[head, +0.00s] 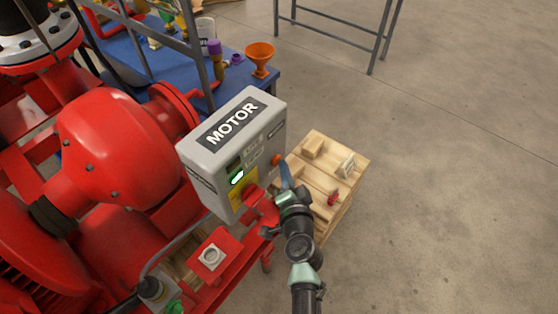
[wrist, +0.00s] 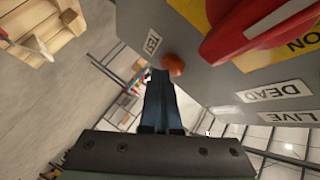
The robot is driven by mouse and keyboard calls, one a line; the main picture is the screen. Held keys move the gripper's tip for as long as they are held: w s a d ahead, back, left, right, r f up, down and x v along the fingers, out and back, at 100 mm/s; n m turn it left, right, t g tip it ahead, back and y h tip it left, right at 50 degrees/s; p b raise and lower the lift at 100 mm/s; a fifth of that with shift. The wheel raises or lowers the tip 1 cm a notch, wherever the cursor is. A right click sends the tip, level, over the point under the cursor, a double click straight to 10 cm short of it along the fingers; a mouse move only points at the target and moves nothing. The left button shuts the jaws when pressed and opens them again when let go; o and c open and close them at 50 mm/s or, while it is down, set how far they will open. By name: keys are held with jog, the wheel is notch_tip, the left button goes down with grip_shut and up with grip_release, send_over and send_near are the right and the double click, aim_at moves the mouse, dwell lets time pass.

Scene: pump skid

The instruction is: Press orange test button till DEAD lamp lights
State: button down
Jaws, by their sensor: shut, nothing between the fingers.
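The grey MOTOR box (head: 213,155) has an orange test button (head: 277,159) on its right side. The button (wrist: 173,64) is beside a TEST label in the wrist view. My gripper (head: 284,167) is shut and empty, its blue fingertips (wrist: 160,74) right at the button; I cannot tell whether they touch it. A green lamp (head: 237,177) glows on the box front, with a dark lamp window just above it. Its label is too small to read there. DEAD (wrist: 272,92) and LIVE labels show in the wrist view, but their lamps are out of frame.
A red rotary handle (wrist: 262,25) on a yellow plate is near the button. The red pump (head: 110,150) fills the left. A wooden pallet (head: 345,185) with blocks stands right of the box. A blue bench (head: 262,88) stands behind; the floor at right is clear.

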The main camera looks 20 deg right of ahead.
jog(key=shift+s+d, duration=0.4)
jog(key=shift+s, duration=0.25)
jog(key=shift+s+d+b, duration=0.55)
jog(key=shift+s+d, duration=0.25)
jog(key=shift+s, duration=0.2)
jog(key=shift+s+d+b, duration=0.5)
jog(key=shift+s+d, duration=0.25)
jog(key=shift+s, duration=0.2)
